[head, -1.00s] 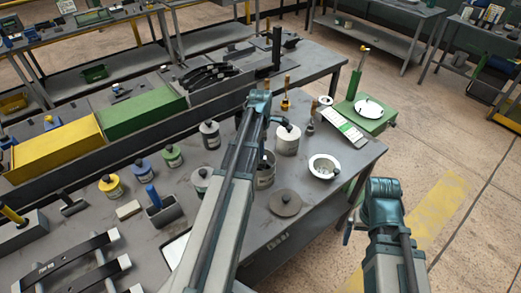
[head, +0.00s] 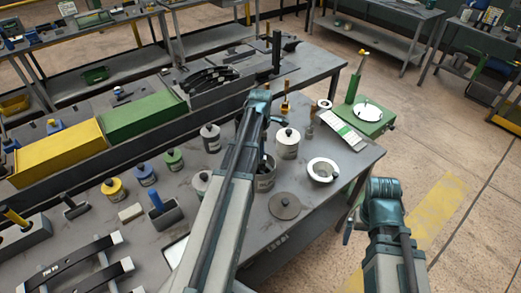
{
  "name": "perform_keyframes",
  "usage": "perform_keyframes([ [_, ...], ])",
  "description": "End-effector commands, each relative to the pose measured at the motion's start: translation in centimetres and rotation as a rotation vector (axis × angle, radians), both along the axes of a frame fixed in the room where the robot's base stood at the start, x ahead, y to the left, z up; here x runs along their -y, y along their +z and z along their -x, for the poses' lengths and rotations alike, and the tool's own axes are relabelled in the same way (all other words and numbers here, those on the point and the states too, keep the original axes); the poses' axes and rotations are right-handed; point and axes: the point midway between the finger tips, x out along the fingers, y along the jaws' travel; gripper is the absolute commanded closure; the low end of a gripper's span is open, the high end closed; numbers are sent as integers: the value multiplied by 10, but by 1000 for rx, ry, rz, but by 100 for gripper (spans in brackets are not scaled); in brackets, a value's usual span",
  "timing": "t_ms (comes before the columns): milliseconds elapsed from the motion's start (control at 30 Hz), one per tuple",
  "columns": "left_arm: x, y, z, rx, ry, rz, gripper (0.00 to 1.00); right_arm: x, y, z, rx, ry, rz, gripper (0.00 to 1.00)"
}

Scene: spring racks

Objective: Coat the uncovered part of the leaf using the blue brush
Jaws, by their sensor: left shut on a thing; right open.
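A blue-handled tool, likely the blue brush (head: 155,196), stands upright in a dark grey holder (head: 166,213) at the left of the bench. Long black leaves with pale ends (head: 75,275) lie at the front left; whether one is partly coated is too small to tell. More dark curved leaves (head: 208,75) sit on the rear rack. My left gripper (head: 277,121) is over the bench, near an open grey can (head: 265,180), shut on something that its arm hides. My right gripper (head: 347,235) is open and empty, off the bench's right edge.
A round grey lid (head: 285,205) lies loose, near a white bowl (head: 322,171) and a lidded white can (head: 288,142). Several lidded paint cans (head: 145,173) stand at left. Yellow (head: 58,148) and green (head: 143,115) boxes line the back.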

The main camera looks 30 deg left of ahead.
Motion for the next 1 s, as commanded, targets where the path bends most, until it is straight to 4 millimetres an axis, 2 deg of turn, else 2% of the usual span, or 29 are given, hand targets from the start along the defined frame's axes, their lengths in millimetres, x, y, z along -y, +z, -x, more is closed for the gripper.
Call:
perform_keyframes([
  [33, 0, 8, 0, 0, 0, 0, 100, 0, 8, 0, 0, -1, 0, 0],
  [600, 0, 51, 0, 0, 0, 0, 100, 0, 51, 0, 0, -10, -2, 0],
  [1000, 0, 52, 0, 0, 0, 0, 100, 0, 52, 0, 1, -12, -2, 0],
])
